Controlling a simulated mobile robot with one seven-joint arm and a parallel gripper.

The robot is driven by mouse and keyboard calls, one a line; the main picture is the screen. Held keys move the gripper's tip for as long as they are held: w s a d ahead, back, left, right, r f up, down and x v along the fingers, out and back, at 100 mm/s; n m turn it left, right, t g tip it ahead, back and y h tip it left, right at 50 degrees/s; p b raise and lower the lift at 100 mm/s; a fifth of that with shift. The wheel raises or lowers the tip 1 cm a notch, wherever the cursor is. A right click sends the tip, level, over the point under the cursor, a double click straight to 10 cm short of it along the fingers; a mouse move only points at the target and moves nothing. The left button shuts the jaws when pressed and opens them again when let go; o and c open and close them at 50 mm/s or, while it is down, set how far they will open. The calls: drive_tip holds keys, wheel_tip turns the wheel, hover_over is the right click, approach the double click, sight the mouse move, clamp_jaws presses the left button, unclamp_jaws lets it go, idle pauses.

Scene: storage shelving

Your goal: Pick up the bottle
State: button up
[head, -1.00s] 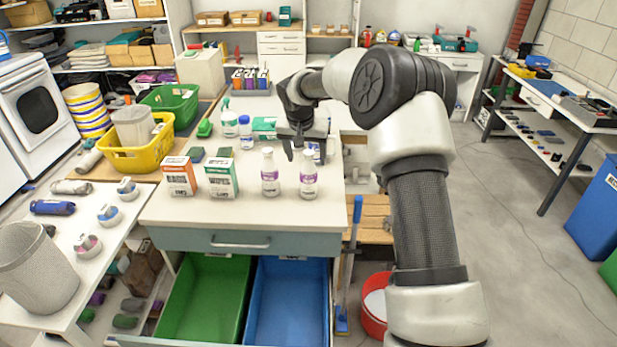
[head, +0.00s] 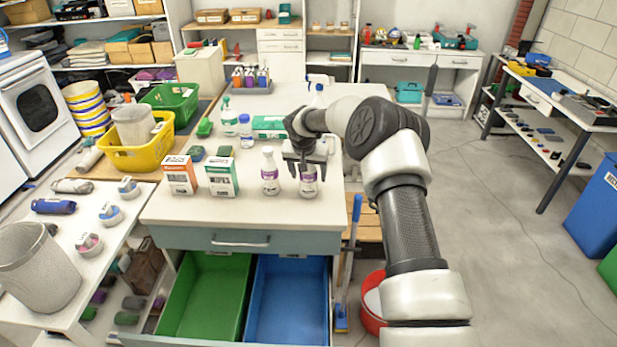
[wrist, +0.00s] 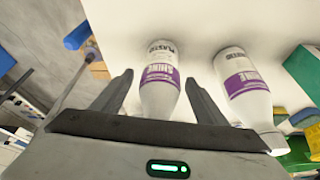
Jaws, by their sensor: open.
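Two white bottles with purple labels stand upright near the front of the white counter. The right bottle (head: 309,188) is under my gripper (head: 306,170), its top partly hidden by the fingers. In the wrist view this bottle (wrist: 160,85) shows between the two open fingers (wrist: 159,78), with a gap on both sides. The left bottle (head: 270,173) is just left of the gripper; in the wrist view it (wrist: 243,88) stands outside the right finger. A clear spray bottle (head: 229,120) and a blue-capped bottle (head: 245,131) stand farther back.
An orange-and-white box (head: 181,177) and a green-and-white box (head: 222,178) stand left of the bottles. Below the counter are a green bin (head: 205,298) and a blue bin (head: 287,300). A blue-and-white spray bottle (head: 318,96) stands behind the gripper.

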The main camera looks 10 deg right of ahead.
drive_tip(key=c, duration=1.1)
drive_tip(key=shift+r, duration=0.1)
